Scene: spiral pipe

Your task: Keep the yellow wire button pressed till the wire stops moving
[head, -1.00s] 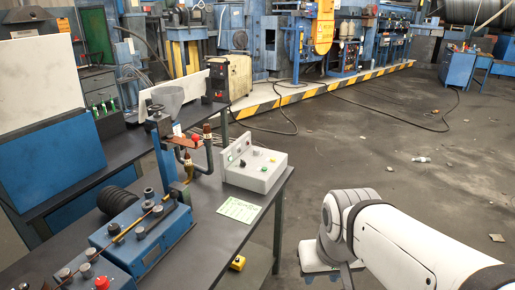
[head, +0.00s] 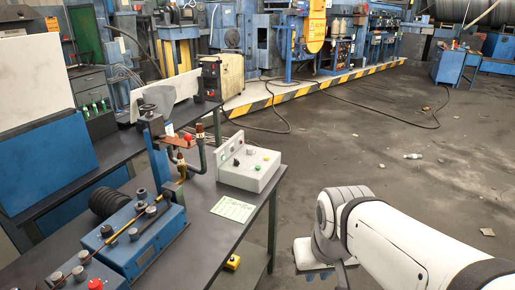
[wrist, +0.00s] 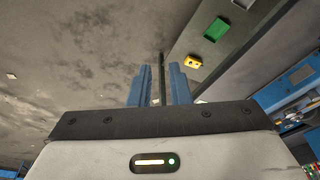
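My gripper (wrist: 159,82) is in the wrist view with its two blue fingers apart, and nothing is clearly held. A thin dark rod or post shows between the fingers; I cannot tell what it belongs to. In the head view the fingers are mostly hidden by my white arm, right of the bench. A grey control box (head: 250,172) on the bench has several small buttons, one of them yellow (head: 267,158). The copper-coloured wire (head: 142,222) runs through a blue roller machine (head: 160,240).
A green-white card (head: 233,208) lies on the dark bench (head: 205,245) before the control box. Open floor lies to the right. A black cable (head: 400,122) crosses the floor farther back.

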